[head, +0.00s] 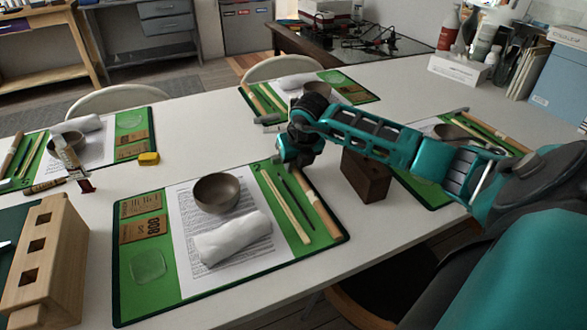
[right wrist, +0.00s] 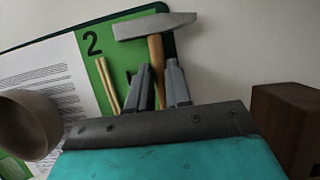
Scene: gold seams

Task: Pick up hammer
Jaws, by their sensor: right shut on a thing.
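The hammer has a light wooden handle (head: 325,215) lying along the right side of the green mat in the head view. In the right wrist view the hammer's grey metal head (right wrist: 155,26) is beyond the fingers, near the mat's corner marked 2. In the right wrist view the fingers of the right gripper (right wrist: 160,88) are shut on the wooden handle (right wrist: 156,58), one on each side. My left gripper is not in view.
A dark brown block (head: 365,178) stands right of the gripper. A wooden box (head: 48,262) stands at left. Other set mats lie around the table.

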